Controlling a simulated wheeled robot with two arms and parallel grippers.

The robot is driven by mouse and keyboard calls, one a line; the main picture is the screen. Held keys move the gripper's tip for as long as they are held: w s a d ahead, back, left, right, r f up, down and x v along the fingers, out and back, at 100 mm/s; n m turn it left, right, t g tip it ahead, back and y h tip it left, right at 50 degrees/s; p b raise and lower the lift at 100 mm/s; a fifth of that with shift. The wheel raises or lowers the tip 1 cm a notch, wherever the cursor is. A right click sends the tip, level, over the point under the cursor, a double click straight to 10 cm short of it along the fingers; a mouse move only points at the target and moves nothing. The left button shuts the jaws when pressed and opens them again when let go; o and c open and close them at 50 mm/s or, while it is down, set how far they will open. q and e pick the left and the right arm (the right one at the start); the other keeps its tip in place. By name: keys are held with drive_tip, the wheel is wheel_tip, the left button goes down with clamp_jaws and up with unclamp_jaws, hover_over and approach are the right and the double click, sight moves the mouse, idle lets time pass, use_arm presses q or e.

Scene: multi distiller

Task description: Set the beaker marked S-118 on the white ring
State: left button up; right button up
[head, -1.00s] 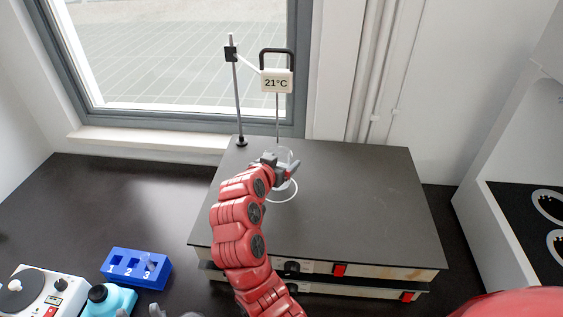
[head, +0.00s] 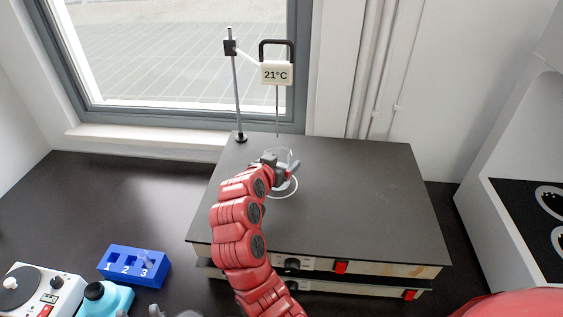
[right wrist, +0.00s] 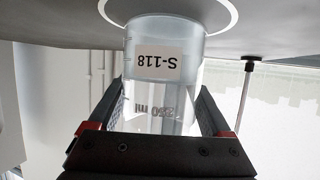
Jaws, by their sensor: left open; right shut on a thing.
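The clear beaker (head: 284,155), marked S-118, is between the fingers of my right gripper (head: 280,167). In the right wrist view the beaker (right wrist: 165,92) appears upside down with its S-118 label readable, and the right gripper (right wrist: 160,120) is shut on its sides. The white ring (head: 285,196) lies on the dark plate top. In the right wrist view the ring (right wrist: 229,22) curves around the beaker's base. I cannot tell whether the base touches the plate. My left gripper (head: 174,314) shows only partly at the bottom edge, open.
The thermometer display (head: 276,73) reads 21°C on a stand (head: 238,100) behind the ring. The plate (head: 370,200) is clear to the right. A blue numbered block (head: 134,266), a teal bottle (head: 108,298) and a white device (head: 38,292) stand at the lower left.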

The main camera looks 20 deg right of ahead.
drive_tip(key=shift+f, duration=0.2)
drive_tip(key=o, duration=1.4)
drive_tip(key=shift+o, duration=0.2)
